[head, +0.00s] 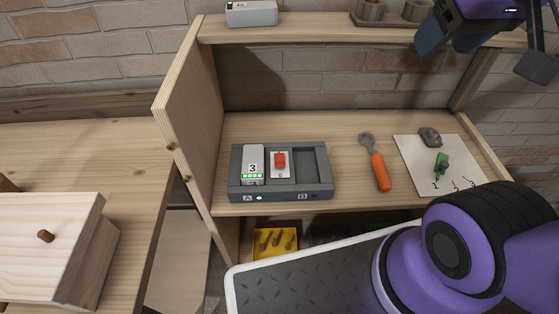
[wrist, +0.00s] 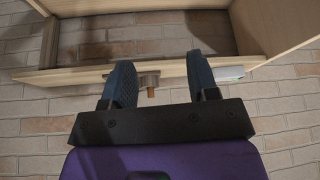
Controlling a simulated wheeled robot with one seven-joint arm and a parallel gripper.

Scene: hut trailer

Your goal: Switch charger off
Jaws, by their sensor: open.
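The charger (head: 237,183) is a dark grey box on the middle shelf in the head view. A pale battery marked 3 (head: 252,168), with green bars, sits in its left slot, A. The right slot, B, is empty. Between them a red switch (head: 280,160) sits at the far end of a white plate, with a 0 visible at the near end. A green light (head: 259,197) is lit by the A. My gripper (head: 447,40) is open and empty, high at the upper right, well away from the charger. Its spread fingers show in the wrist view (wrist: 162,82); the charger does not.
An orange-handled tool (head: 379,172) lies right of the charger, beside a white sheet (head: 415,178) with small items. The upper shelf (head: 300,34) holds a grey box (head: 251,13) and cups (head: 370,10). A side panel (head: 190,115) stands left. A yellow tray (head: 274,243) sits below.

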